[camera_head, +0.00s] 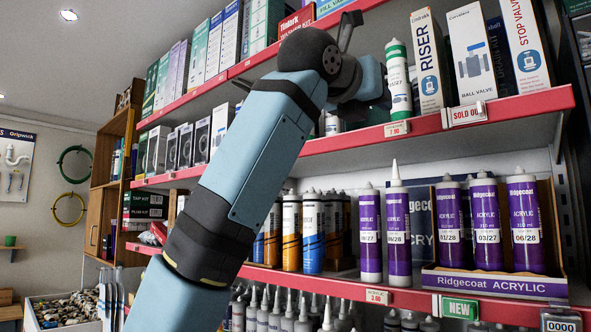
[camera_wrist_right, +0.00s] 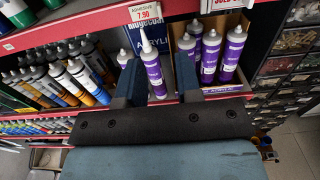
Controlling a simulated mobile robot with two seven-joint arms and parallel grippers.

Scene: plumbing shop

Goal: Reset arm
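My right arm (camera_head: 245,170) rises from the bottom of the head view across the shelves, with its wrist in front of the upper shelf. In the right wrist view, the two dark fingers of my right gripper (camera_wrist_right: 159,82) stand apart with nothing held. A purple cartridge with a long nozzle (camera_wrist_right: 153,68) shows between them, beyond the fingers. In the head view this cartridge (camera_head: 397,232) stands upright on the middle shelf. The right fingertips cannot be made out clearly in the head view. My left gripper is not in view.
A cardboard display box (camera_head: 498,285) holds several purple cartridges at the right. Red shelf edges (camera_head: 440,121) run close to the arm. A white-green cartridge (camera_head: 398,80) and boxes stand near the wrist. A bin of fittings (camera_head: 65,308) is at lower left.

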